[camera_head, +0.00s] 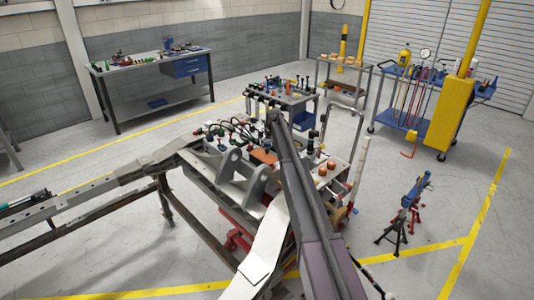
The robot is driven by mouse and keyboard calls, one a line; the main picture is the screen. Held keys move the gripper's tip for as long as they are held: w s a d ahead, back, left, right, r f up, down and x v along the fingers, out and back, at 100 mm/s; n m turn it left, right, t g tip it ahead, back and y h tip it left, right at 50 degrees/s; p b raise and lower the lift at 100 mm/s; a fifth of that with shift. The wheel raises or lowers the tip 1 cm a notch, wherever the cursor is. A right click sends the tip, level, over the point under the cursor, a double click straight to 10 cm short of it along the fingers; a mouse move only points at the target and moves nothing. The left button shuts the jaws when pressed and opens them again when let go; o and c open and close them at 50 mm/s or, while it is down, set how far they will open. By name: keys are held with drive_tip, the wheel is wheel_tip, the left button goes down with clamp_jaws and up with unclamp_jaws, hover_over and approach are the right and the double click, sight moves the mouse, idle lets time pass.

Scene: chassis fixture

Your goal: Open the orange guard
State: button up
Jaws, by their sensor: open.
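A small flat orange piece (264,156), which looks like the orange guard, sits on the fixture bench among hoses and fittings, just left of my arm. It is too small to tell whether it is open or shut. My arm reaches from the bottom edge up across the middle of the view and covers part of the bench. My gripper cannot be made out; no fingers show around the arm's far end.
A grey bracket (240,172) and long chassis rails (95,193) stand left of my arm. Orange round caps (327,166) are on the bench's right. A tool cart (300,112) stands behind. Blue-and-red stands (408,208) are at right. Floor between is clear.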

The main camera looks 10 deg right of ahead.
sight(268, 150)
drive_tip(key=shift+b+x, duration=1.75)
drive_tip(key=shift+x, duration=0.5)
clamp_jaws()
